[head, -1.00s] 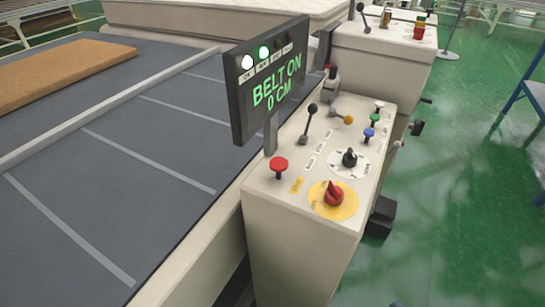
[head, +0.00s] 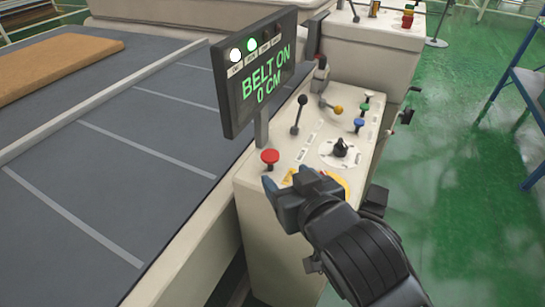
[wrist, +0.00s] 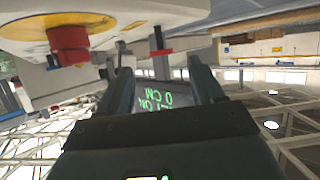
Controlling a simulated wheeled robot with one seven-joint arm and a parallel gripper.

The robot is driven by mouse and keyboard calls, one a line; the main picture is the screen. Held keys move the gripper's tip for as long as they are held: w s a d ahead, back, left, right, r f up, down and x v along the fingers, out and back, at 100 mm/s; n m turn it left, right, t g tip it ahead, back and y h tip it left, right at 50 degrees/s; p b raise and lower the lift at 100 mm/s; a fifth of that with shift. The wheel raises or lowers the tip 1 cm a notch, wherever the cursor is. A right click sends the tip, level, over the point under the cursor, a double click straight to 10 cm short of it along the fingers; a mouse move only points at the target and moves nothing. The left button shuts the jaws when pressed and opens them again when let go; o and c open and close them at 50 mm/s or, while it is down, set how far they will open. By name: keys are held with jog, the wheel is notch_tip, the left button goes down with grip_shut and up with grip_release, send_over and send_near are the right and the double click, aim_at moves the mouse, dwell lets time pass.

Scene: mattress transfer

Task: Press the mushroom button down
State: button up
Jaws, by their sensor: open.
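The red mushroom button (head: 270,156) stands raised on its stem at the near left corner of the cream control panel (head: 262,205), in the head view. My gripper (head: 284,182) is over the near end of the panel, just in front of and to the right of the button, apart from it in the picture. Its fingers are open and nothing shows between them. My gripper hides the red rotary knob in the head view; the knob (wrist: 68,42) shows in the wrist view.
A display (head: 262,75) reading "BELT ON 0 CM" stands on a post behind the button. Black levers (head: 298,115), a black dial (head: 340,149) and coloured small buttons (head: 359,124) share the panel. A grey belt (head: 120,140) with a tan mattress (head: 55,62) lies left.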

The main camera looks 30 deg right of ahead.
aim_at(272, 158)
jog(key=shift+w+r, duration=0.15)
jog(key=shift+w, duration=0.35)
jog(key=shift+w+r, duration=0.15)
jog(key=shift+w, duration=0.35)
jog(key=p+x, duration=0.1)
jog(key=x, duration=0.6)
jog(key=shift+d, duration=0.15)
jog(key=shift+s, duration=0.1)
grip_shut()
jog(key=shift+f, duration=0.1)
